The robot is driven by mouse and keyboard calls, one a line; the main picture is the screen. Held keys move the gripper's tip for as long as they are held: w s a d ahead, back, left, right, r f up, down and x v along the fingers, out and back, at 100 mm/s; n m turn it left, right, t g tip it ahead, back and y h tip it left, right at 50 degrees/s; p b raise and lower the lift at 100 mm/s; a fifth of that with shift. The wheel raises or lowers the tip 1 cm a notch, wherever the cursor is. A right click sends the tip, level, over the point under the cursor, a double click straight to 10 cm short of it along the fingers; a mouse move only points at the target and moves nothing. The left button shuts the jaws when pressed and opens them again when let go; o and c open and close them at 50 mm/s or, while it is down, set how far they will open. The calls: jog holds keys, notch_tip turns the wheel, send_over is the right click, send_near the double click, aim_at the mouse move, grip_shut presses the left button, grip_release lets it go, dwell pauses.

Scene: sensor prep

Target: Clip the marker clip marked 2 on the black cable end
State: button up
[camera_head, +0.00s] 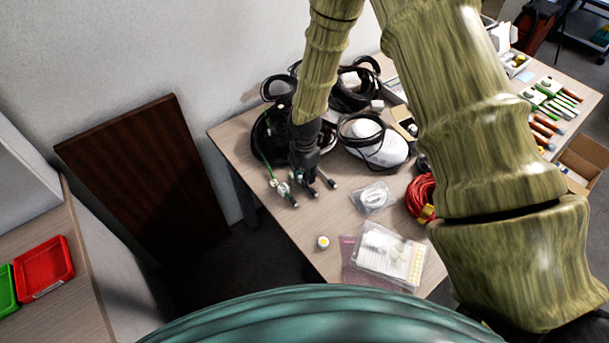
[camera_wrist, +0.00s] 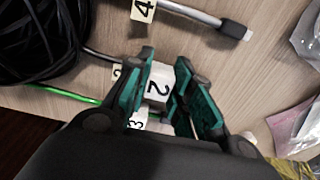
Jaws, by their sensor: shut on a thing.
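My gripper (camera_head: 309,172) is low over the front left of the table among the cable ends. In the wrist view my gripper (camera_wrist: 167,66) has a white marker clip marked 2 (camera_wrist: 157,88) between its fingers and is shut on it. A black cable (camera_wrist: 99,54) runs in from the left toward the fingers; its end is hidden behind them. A small pale tag (camera_wrist: 117,72) sits by this cable, its figure mostly covered.
A tag marked 3 (camera_wrist: 137,121) shows by the green cable (camera_wrist: 65,92). Clear bags (camera_head: 372,198), a red cable coil (camera_head: 421,198) and a yellow-white roll (camera_head: 323,242) lie nearby.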

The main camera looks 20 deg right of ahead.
jog(key=shift+f, duration=0.1)
jog(key=o, duration=0.9)
jog(key=shift+c, duration=0.2)
jog(key=shift+r+p, duration=2.2)
jog(key=shift+r, duration=0.85)
